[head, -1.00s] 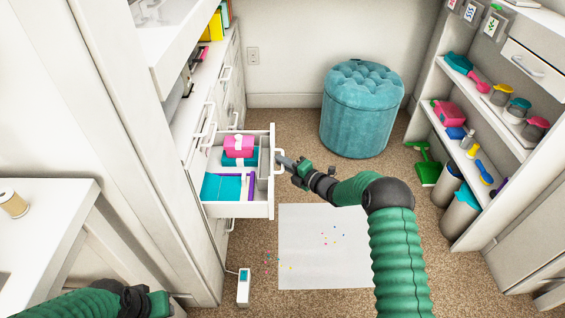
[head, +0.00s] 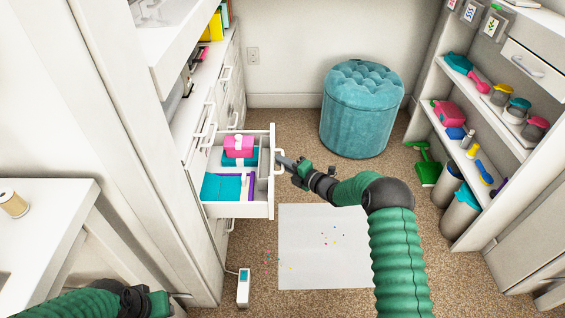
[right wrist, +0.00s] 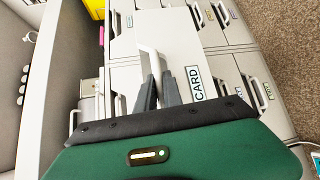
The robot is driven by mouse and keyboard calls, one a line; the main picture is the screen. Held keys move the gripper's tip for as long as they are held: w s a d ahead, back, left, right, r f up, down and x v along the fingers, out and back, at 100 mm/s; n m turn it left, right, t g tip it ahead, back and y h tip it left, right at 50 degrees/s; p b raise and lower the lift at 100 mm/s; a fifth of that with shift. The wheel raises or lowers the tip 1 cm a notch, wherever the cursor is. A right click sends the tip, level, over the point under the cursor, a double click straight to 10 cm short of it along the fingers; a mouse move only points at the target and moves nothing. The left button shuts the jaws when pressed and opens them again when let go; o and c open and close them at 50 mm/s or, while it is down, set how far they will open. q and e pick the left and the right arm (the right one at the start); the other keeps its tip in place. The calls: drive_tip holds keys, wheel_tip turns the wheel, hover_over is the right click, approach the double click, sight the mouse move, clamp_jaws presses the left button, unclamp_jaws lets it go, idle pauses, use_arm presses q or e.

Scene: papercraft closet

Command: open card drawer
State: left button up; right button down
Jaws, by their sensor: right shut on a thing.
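The card drawer (head: 241,211) is pulled out from the white cabinet on the left in the head view. It holds teal card stacks (head: 221,187), a pink box-like item (head: 239,146) and a purple strip. In the right wrist view its front (right wrist: 190,52) bears a label reading CARD. My right gripper (head: 284,162) is shut on the white drawer handle (right wrist: 151,60), at the drawer's front. It also shows in the right wrist view (right wrist: 158,82). My left gripper (head: 158,303) is at the bottom left of the head view, away from the drawer; its fingers are not clear.
A teal tufted stool (head: 361,112) stands by the back wall. White shelves (head: 480,120) with craft items stand on the right. A white sheet (head: 322,247) with small coloured bits lies on the carpet. A white table (head: 45,230) is at the left.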

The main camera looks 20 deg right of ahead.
drive_tip(key=shift+s+f, duration=0.15)
drive_tip(key=shift+f, duration=0.15)
drive_tip(key=s+d, duration=0.3)
drive_tip(key=d, duration=0.9)
drive_tip(key=shift+s, duration=0.25)
drive_tip(key=c, duration=1.5)
unclamp_jaws()
drive_tip(key=shift+r, duration=0.1)
